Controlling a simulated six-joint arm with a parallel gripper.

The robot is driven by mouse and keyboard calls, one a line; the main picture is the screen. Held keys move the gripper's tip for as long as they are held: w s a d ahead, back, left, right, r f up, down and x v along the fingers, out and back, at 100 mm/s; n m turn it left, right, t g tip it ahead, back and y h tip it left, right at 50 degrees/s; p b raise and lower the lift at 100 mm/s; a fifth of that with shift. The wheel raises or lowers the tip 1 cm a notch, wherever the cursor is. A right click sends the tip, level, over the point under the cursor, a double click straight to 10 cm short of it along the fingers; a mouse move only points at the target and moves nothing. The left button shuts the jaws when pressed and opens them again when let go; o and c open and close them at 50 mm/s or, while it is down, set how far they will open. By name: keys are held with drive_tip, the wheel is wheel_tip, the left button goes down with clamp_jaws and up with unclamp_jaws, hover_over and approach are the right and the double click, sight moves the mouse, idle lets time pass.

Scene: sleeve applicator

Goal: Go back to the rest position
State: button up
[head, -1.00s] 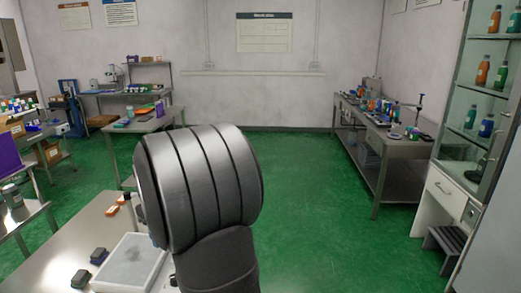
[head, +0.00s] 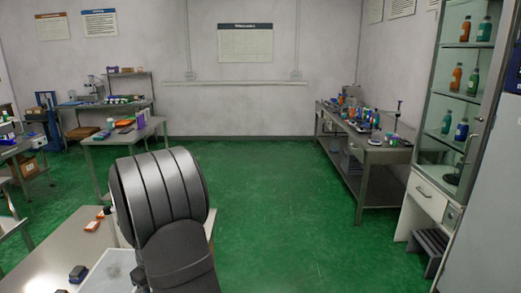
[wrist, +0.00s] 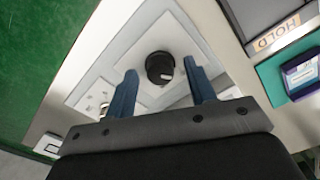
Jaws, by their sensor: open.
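My gripper (wrist: 163,88) shows in the wrist view with its two blue fingers apart. It holds nothing. A round black knob (wrist: 160,69) with a light pointer mark sits on a white panel (wrist: 113,64), and in the picture it lies between the fingertips. The gap between fingers and knob cannot be judged. In the head view my dark arm link (head: 160,200) stands at the lower left, and the gripper is hidden.
A teal tray (wrist: 270,84) with a purple-and-white box (wrist: 301,77) and a "HOLD" label (wrist: 277,33) lie right of the knob. In the head view, a steel table (head: 48,255) is at lower left, a long bench (head: 384,156) at right. Green floor between is open.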

idle(0.4)
wheel_tip(320, 180, up, 17)
wheel_tip(320, 180, down, 17)
drive_tip(key=shift+f, duration=0.1)
drive_tip(key=m, duration=0.6)
drive_tip(key=shift+m, duration=0.4)
drive_tip(key=m, duration=0.3)
drive_tip(key=shift+m, duration=2.2)
